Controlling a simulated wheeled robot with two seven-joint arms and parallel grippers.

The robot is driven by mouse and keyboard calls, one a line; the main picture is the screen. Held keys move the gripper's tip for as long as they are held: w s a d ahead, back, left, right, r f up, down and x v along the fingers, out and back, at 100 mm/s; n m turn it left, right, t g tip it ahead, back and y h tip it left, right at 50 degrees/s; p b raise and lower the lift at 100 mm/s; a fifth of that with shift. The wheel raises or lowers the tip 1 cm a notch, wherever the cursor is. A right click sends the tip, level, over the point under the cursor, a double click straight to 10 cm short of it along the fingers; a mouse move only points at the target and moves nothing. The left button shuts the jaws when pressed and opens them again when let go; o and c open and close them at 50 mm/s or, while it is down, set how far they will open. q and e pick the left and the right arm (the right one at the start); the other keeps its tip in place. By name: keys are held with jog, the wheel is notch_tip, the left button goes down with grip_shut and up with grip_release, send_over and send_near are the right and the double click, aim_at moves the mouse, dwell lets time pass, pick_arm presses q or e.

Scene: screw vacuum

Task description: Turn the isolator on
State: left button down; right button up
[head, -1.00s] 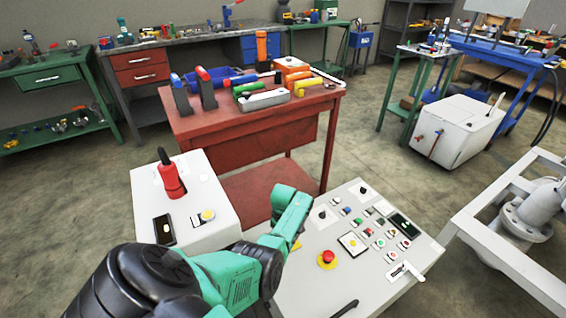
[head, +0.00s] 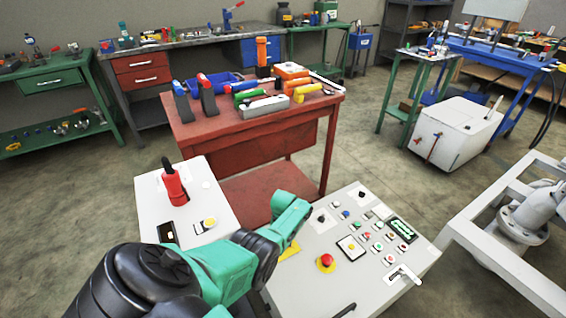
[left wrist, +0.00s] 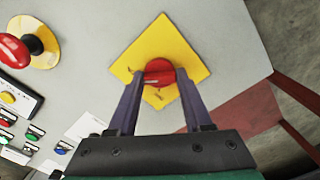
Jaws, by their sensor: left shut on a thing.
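The isolator is a red rotary knob (left wrist: 158,70) on a yellow diamond-shaped plate (left wrist: 180,45), seen in the left wrist view. My left gripper (left wrist: 159,77) is shut on the knob, with one finger on each side of it. In the head view, a corner of the yellow plate (head: 291,249) shows beside my green forearm. The forearm hides the knob and my left fingertips there. The plate lies on a sloped light-grey control panel (head: 330,290). My right gripper is in neither view.
The panel carries a red emergency button (head: 327,261), several small coloured buttons and a lit display (head: 402,230). A white box (head: 212,232) with a red-handled part (head: 173,184) stands to the left. A red tool table (head: 240,155) stands behind.

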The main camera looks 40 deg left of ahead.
pick_arm(q)
jog(key=shift+s+m, duration=0.1)
jog(key=shift+m, duration=0.6)
jog(key=shift+c, duration=1.6)
grip_release()
jog(key=shift+r, duration=0.1)
